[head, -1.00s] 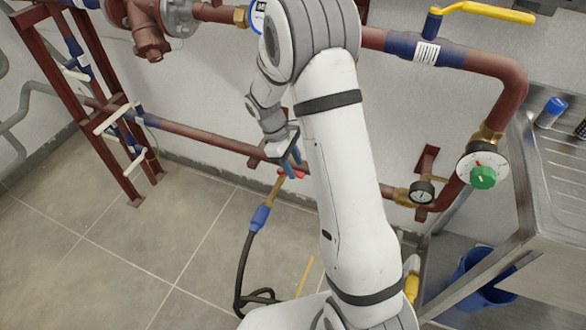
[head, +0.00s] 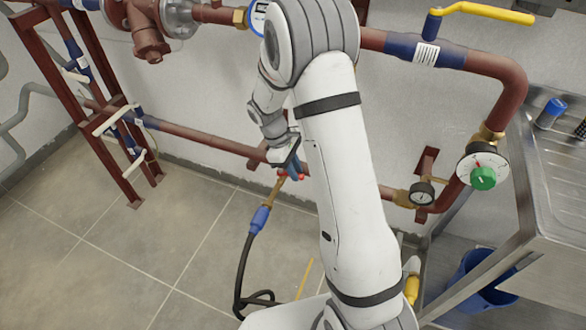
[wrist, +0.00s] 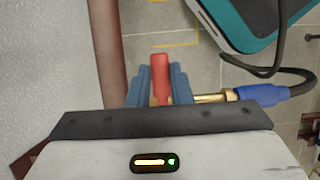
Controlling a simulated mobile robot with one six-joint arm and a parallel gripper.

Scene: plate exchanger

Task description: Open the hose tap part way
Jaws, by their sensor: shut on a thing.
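The hose tap has a red handle (wrist: 160,75), which shows upright between my blue fingers in the wrist view. My gripper (wrist: 160,82) is shut on this handle. In the head view my gripper (head: 291,167) is at the low red-brown pipe, and bits of the red handle (head: 300,176) show beside the fingertips. The tap's brass outlet (head: 276,189) points down and left to a blue hose fitting (head: 260,219) on a black hose (head: 242,265). The fitting also shows in the wrist view (wrist: 260,94). The tap body is mostly hidden behind my gripper.
The low pipe (head: 200,136) runs along the wall. To the right are a small gauge (head: 423,193), a dial with a green knob (head: 483,178), a yellow lever (head: 490,11) and a steel sink (head: 560,170). The tiled floor at left is mostly clear.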

